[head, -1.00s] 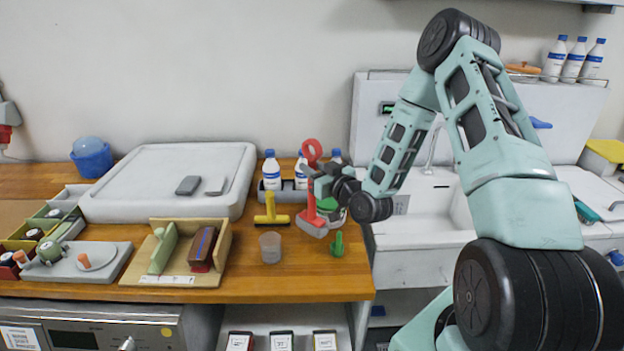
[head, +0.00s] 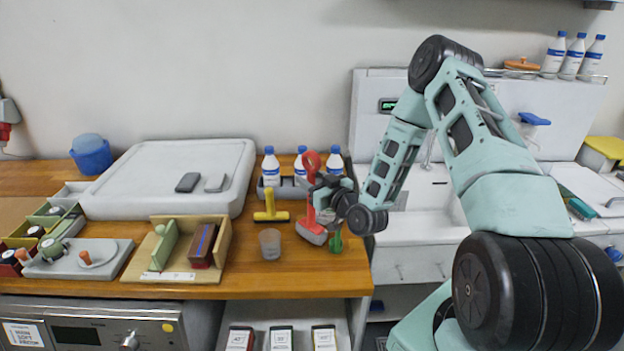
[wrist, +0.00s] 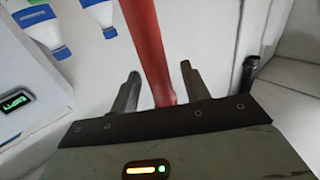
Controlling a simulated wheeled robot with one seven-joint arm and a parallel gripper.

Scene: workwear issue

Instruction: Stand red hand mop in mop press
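The red hand mop (head: 311,232), with a ring at its top and a pale-faced foot, is near the right end of the wooden counter. It is roughly upright. Whether its foot touches the counter is unclear. My gripper (head: 325,190) is at its handle, below the ring. In the wrist view the red handle (wrist: 148,45) runs between my two fingers (wrist: 160,75), with visible gaps beside it. The fingers look open around it. I cannot single out the mop press for sure.
A yellow T-shaped tool (head: 271,206), a clear cup (head: 270,244) and a green item (head: 336,241) stand close by. Bottles (head: 270,168) stand behind. A wooden box (head: 222,240) is to the left. The white sink (head: 420,235) lies right of the counter edge.

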